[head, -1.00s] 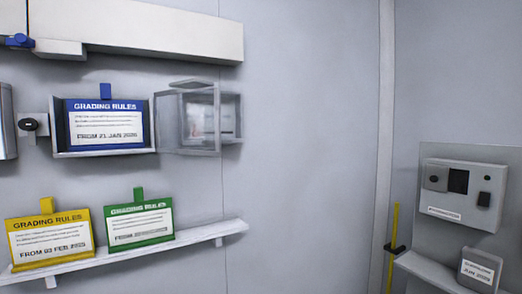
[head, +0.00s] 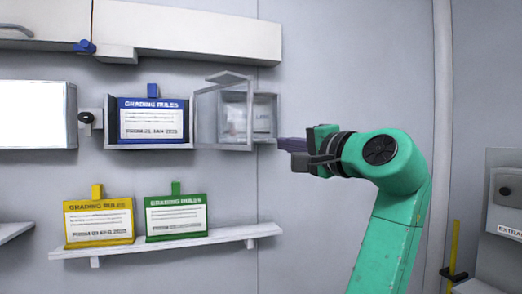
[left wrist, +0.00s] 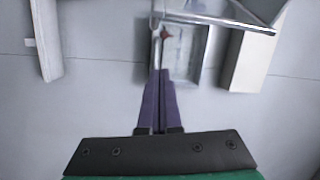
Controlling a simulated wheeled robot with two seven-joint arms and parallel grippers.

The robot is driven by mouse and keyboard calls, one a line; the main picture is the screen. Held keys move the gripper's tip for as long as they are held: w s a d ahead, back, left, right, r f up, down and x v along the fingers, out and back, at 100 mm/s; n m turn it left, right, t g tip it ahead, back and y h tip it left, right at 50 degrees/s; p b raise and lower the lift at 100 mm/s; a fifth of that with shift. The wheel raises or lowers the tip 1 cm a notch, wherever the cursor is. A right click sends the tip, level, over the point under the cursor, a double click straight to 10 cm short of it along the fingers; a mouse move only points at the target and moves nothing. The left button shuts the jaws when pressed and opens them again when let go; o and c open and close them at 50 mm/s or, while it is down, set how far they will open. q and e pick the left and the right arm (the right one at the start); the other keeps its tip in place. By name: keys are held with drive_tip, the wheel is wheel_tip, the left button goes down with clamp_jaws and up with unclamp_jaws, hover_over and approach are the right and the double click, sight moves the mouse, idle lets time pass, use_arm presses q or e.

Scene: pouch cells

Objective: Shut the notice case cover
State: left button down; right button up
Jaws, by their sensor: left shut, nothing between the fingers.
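The notice case (head: 150,146) is on the wall with a blue "GRADING RULES" card (head: 152,120) in it. Its clear, grey-edged cover (head: 222,146) stands open at the right of the card, out from the wall. My left gripper (head: 284,144), on a green arm, is shut and empty just right of the cover; I cannot tell whether it touches. In the left wrist view its purple fingers (left wrist: 158,80) are together, tips near the cover frame (left wrist: 215,18). My right gripper is not in view.
A grey wall box (head: 265,118) is partly behind the cover. A long white cabinet (head: 190,35) is above. A shelf (head: 240,233) below holds a yellow card (head: 98,220) and a green card (head: 176,216).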

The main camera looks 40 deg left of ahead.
use_arm(q)
drive_tip(key=f+p+x, duration=0.1)
drive_tip(key=p+x, duration=0.4)
drive_tip(key=x, duration=0.6)
drive_tip(key=s, duration=0.1)
drive_tip(key=s+d, duration=0.1)
drive_tip(key=s, duration=0.1)
drive_tip(key=shift+s+f, duration=0.1)
drive_tip(key=shift+s, duration=0.2)
drive_tip(key=shift+a, duration=0.2)
drive_tip(key=shift+f, duration=0.1)
